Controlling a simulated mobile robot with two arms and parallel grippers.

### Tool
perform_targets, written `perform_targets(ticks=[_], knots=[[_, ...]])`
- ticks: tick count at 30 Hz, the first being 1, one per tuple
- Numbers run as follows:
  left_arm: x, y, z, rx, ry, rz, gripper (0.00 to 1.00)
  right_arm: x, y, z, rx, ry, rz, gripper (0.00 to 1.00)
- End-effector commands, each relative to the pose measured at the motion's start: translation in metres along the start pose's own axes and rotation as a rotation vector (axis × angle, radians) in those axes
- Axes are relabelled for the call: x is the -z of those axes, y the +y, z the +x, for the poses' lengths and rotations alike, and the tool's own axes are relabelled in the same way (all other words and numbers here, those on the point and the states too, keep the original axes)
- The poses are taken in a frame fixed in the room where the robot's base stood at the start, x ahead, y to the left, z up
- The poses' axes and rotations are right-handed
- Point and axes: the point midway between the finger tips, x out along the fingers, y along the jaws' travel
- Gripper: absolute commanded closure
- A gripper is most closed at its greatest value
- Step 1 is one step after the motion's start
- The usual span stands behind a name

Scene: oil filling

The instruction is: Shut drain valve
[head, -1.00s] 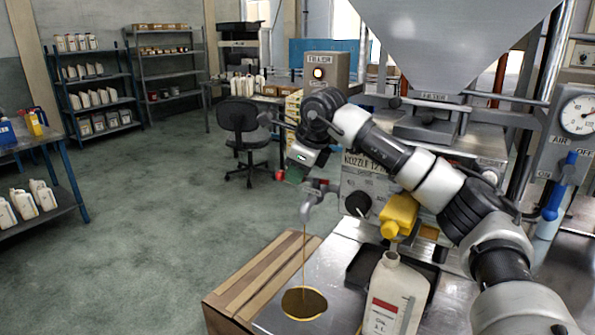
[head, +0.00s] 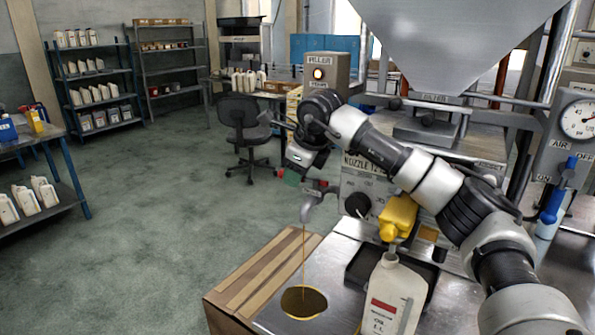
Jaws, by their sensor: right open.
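The grey drain valve spout (head: 311,208) sticks out at the front left of the filling machine, with a dark reddish handle part (head: 318,187) above it. A thin brown oil stream (head: 304,262) runs from the spout down to a round golden opening or pool (head: 303,302) in the metal top. My right gripper (head: 296,168) is open, just above and left of the valve. Its fingers are small and partly hidden by its own body, so I cannot tell whether they touch the handle. My left gripper is not in view.
A yellow nozzle cap or bottle (head: 398,216) sits above a white oil bottle (head: 393,294) right of the valve. A wooden crate (head: 262,270) stands at the left of the metal top. A chair (head: 243,125) and shelves are farther back; the floor between is clear.

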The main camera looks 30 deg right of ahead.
Motion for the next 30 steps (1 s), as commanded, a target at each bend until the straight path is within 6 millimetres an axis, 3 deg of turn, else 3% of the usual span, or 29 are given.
perform_targets(ticks=[5, 18, 23, 30], knots=[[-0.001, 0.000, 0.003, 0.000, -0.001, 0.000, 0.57, -0.001, 0.000, -0.015, 0.002, -0.004, 0.000, 0.57], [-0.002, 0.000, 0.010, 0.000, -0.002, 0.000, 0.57, 0.000, 0.000, -0.095, 0.001, -0.002, 0.000, 0.57], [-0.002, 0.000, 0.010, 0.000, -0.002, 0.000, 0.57, 0.000, 0.000, -0.107, 0.000, -0.001, 0.000, 0.57], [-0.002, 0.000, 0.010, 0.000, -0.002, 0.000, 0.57, 0.000, 0.000, -0.108, 0.000, 0.000, 0.000, 0.57]])
